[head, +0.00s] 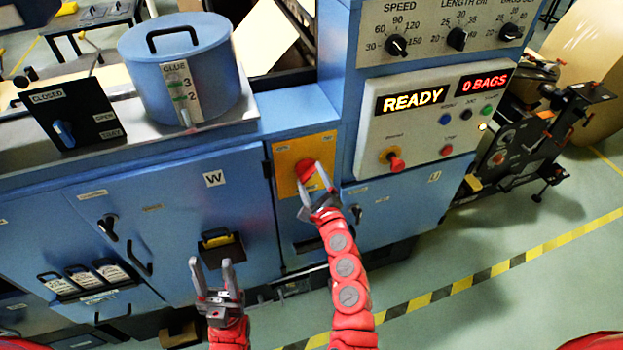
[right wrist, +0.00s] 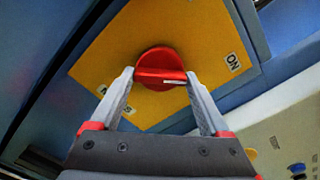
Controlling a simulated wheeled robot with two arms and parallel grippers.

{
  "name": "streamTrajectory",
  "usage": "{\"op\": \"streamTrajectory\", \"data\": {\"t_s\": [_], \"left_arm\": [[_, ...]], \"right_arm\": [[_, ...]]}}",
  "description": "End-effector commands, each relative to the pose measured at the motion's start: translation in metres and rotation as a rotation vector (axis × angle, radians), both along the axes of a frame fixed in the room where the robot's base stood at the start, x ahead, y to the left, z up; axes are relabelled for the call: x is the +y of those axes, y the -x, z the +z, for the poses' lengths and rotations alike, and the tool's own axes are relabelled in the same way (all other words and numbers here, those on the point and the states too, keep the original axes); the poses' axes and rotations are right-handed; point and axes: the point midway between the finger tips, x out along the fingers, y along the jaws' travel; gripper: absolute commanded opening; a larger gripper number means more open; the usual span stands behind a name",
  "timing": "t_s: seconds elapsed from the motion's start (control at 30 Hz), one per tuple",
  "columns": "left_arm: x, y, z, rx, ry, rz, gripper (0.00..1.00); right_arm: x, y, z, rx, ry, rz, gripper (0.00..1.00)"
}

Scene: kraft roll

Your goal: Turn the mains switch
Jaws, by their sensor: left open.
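The mains switch (head: 306,170) is a red rotary knob on a yellow plate (head: 290,184) on the blue machine's front. In the right wrist view, the red knob (right wrist: 160,66) has a raised grip bar lying roughly level across the picture, with a white mark towards its right end. An ON label (right wrist: 233,62) is at the plate's right. My right gripper (right wrist: 160,76) is open at the knob, one fingertip near each end of the bar; I cannot tell whether they touch it. It also shows in the head view (head: 313,182). My left gripper (head: 211,268) is open and empty, lower left.
A control panel (head: 425,120) reading READY and 0 BAGS, with a red-orange knob (head: 392,160), is right of the plate. A blue glue pot (head: 180,65) and a black switch box (head: 70,112) stand left. Striped tape (head: 430,298) marks the green floor.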

Motion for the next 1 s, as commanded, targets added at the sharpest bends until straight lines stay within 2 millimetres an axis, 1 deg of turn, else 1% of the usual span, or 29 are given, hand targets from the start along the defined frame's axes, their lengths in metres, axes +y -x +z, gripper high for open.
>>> {"op": "streamTrajectory", "data": {"t_s": [0.03, 0.17, 0.2, 0.37, 0.57, 0.77, 1.0], "left_arm": [[0.0, 0.0, 0.0, 0.0, 0.0, 0.0, 0.5], [0.0, 0.0, 0.0, 0.0, 0.0, 0.0, 0.5], [0.0, 0.0, 0.0, 0.0, 0.0, 0.0, 0.5], [0.0, 0.0, -0.001, 0.0, 0.0, 0.0, 0.5], [0.0, 0.0, -0.007, 0.0, 0.0, 0.0, 0.5], [0.0, 0.0, -0.017, 0.0, 0.0, 0.0, 0.5], [0.0, 0.0, -0.033, 0.0, 0.0, 0.0, 0.5]], "right_arm": [[0.0, 0.0, 0.0, 0.0, 0.0, 0.0, 0.5], [0.0, 0.0, 0.0, 0.0, 0.0, 0.0, 0.26], [0.0, 0.0, 0.0, 0.0, 0.0, 0.0, 0.24], [0.0, 0.0, -0.001, -0.003, 0.01, 0.0, 0.24], [0.0, 0.0, -0.002, -0.022, 0.07, -0.001, 0.24], [0.0, 0.0, -0.003, -0.066, 0.197, -0.001, 0.24], [-0.001, 0.0, -0.003, -0.135, 0.413, -0.001, 0.24]]}}
